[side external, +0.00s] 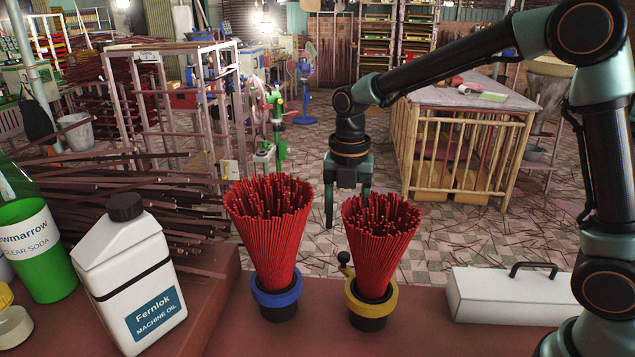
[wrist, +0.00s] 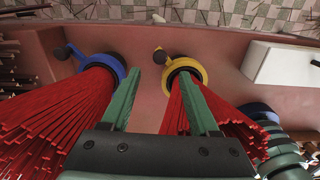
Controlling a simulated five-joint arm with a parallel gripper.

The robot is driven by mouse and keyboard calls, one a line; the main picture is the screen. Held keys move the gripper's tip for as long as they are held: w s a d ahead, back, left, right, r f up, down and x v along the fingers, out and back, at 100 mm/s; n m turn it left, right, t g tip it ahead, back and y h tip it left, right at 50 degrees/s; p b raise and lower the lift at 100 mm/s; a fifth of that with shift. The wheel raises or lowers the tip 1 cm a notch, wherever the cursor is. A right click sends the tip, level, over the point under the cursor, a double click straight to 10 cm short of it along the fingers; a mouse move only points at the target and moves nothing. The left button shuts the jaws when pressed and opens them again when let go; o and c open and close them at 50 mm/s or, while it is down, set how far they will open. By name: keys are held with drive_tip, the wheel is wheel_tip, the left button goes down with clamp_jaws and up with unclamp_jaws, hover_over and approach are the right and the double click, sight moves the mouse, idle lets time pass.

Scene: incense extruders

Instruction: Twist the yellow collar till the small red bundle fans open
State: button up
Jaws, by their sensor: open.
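The small red bundle (side external: 382,240) stands in a dark cup with a yellow collar (side external: 371,301). It flares wider toward its top. A dark-knobbed lever (side external: 346,265) sticks out from the collar's left side. In the wrist view the yellow collar (wrist: 187,67) and its lever (wrist: 160,50) show just beyond my fingertips. My gripper (side external: 346,200) is open and empty, pointing down behind the bundle's left side, with one finger partly hidden by the bundle. In the wrist view, my gripper (wrist: 160,76) has its right finger across the small bundle; contact cannot be told.
A larger red bundle (side external: 270,230) with a blue collar (side external: 276,294) stands close on the left. A white oil jug (side external: 128,270) and green soda bottle (side external: 40,255) stand farther left. A white case (side external: 505,297) lies right. The red bench (side external: 235,335) is bare in front.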

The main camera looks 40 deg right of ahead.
wheel_tip(320, 180, up, 5)
drive_tip(key=shift+r, duration=0.1)
idle(0.4)
drive_tip(key=s+d+r+m+t, duration=0.1)
drive_tip(key=s+m, duration=0.5)
drive_tip(key=m, duration=0.7)
drive_tip(key=s+d+r+m+t, duration=0.2)
drive_tip(key=s+d+m+t, duration=0.2)
drive_tip(key=m, duration=0.9)
drive_tip(key=shift+s+d+m+t, duration=0.3)
drive_tip(key=shift+s+d, duration=0.2)
drive_tip(key=shift+s, duration=1)
drive_tip(key=shift+r, duration=0.1)
